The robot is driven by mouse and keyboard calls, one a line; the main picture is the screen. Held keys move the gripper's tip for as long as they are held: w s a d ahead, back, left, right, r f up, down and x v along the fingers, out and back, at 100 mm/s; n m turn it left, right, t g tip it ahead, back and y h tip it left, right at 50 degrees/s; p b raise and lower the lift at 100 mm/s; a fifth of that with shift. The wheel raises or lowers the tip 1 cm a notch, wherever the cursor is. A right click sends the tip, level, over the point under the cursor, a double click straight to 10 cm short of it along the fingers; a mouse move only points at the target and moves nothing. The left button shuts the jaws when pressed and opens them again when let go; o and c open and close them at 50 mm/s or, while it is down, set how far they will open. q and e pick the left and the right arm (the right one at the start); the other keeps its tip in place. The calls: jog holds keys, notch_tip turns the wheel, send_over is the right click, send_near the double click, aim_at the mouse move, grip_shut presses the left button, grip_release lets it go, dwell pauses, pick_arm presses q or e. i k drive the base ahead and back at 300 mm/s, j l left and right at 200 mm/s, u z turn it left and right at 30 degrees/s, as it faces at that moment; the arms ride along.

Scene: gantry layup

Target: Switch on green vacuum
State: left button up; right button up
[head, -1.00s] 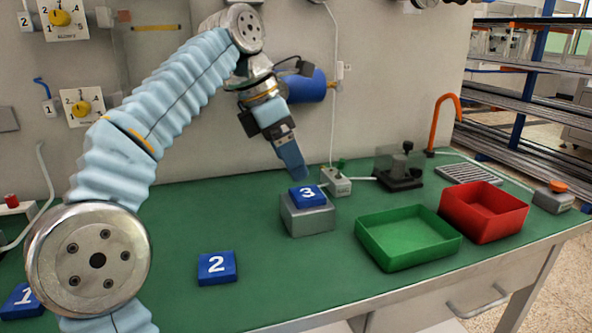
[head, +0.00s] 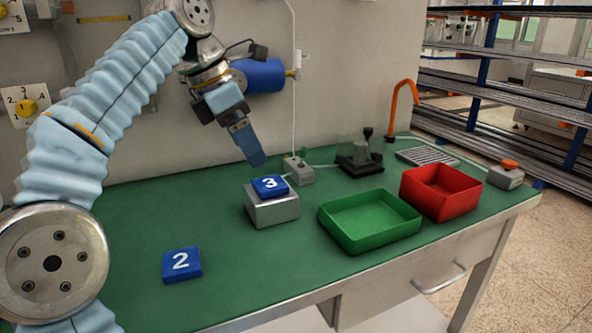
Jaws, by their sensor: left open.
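A small pale grey box (head: 302,174) with a green switch (head: 303,155) on top stands at the back of the green bench, by the wall. A white cord runs up the wall from it. Whether the switch is on cannot be told. My left gripper (head: 257,160) points down just left of the box, apart from it, above and behind the blue block 3. It is seen side-on, open and holding nothing visible. My right gripper is not in view.
Blue block 3 (head: 270,186) sits on a metal block (head: 273,210). Blue block 2 (head: 182,264) lies at the front left. A green tray (head: 350,238), red bin (head: 440,208), dark clamp device (head: 359,160) and orange-button box (head: 506,177) stand to the right. The bench's middle left is clear.

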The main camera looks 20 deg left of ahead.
aim_at(302, 154)
jog(key=i+l+u, duration=0.15)
jog(key=l, duration=0.15)
jog(key=i+l+u, duration=0.15)
jog(key=l, duration=0.15)
jog(key=i+l+u, duration=0.15)
jog(key=l, duration=0.15)
jog(key=l+u, duration=0.15)
jog(key=l, duration=0.2)
